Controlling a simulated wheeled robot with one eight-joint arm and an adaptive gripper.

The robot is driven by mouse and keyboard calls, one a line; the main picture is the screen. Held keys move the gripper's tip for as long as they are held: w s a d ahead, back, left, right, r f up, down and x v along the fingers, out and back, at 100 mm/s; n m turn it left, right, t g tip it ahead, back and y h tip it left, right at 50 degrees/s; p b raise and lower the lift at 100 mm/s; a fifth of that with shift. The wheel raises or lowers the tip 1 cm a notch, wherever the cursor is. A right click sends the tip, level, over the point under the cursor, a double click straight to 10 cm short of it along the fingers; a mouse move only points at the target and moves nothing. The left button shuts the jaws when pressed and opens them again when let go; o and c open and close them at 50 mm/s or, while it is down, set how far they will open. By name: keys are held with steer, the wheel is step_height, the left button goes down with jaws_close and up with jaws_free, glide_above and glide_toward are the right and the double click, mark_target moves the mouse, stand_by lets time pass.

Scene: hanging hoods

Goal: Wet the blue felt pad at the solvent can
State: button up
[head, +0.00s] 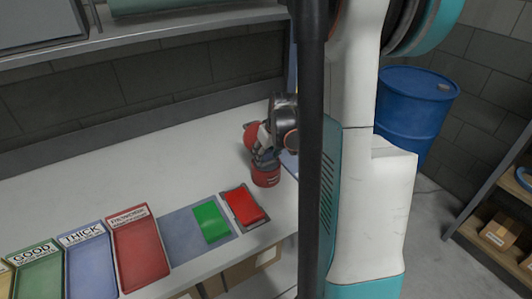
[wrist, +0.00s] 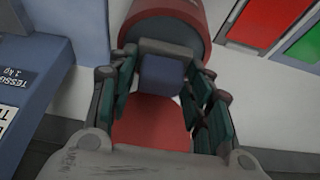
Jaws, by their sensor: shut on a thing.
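In the wrist view my gripper (wrist: 162,82) has its fingers on both sides of a small dark blue block, which looks like the blue felt pad (wrist: 162,74). In the head view my gripper (head: 264,158) points down at the red can (head: 266,178) on the bench. The blue pad is hidden there, and I cannot tell whether it touches the can.
A red pad (head: 245,206) lies in a dark-edged tray, with a green pad (head: 211,222) on a grey-blue mat to its left. Labelled green, blue and red trays (head: 140,254) stand farther left. A blue box with lettering (wrist: 30,80) stands close left of my gripper.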

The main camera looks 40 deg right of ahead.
steer(key=shift+f+b, duration=0.45)
stand_by(1.9)
steer(key=shift+r+p, duration=2.55)
steer(key=shift+r, duration=1)
